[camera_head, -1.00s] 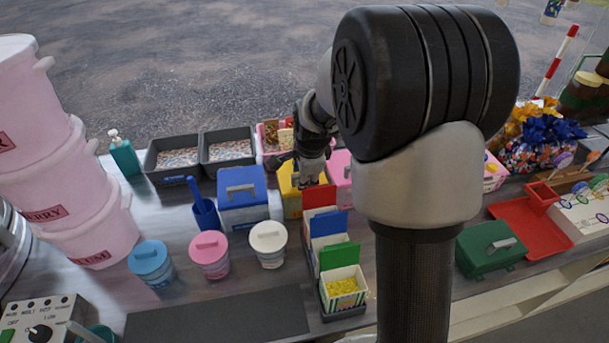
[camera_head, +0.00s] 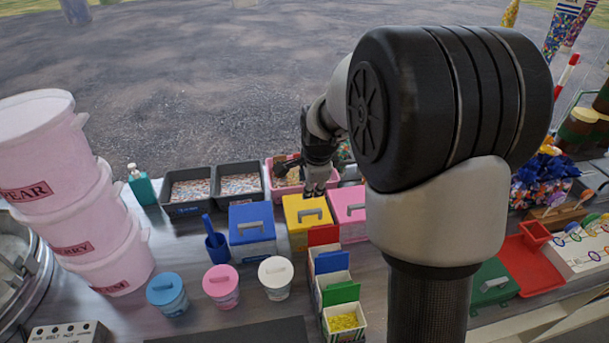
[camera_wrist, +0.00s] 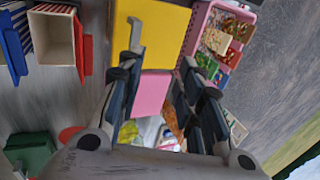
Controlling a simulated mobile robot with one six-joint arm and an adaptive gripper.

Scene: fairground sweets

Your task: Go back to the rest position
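My gripper (camera_head: 318,190) hangs just behind and above the yellow lidded box (camera_head: 297,222), whose grey handle is clear of it in the head view. In the wrist view my gripper (camera_wrist: 158,75) shows two dark fingers well apart with nothing held between them. The yellow lid (camera_wrist: 165,30) lies beyond the fingertips there, its handle beside the left finger. A pink lidded box (camera_wrist: 152,95) shows between the fingers. My arm hides part of the counter in the head view.
A blue lidded box (camera_head: 252,238) stands left of the yellow one. A pink crate (camera_head: 274,190) of sweets lies behind. Lidded tubs, small open-lidded boxes and stacked pink buckets (camera_head: 65,170) stand on the counter. A red tray (camera_head: 540,270) lies at right.

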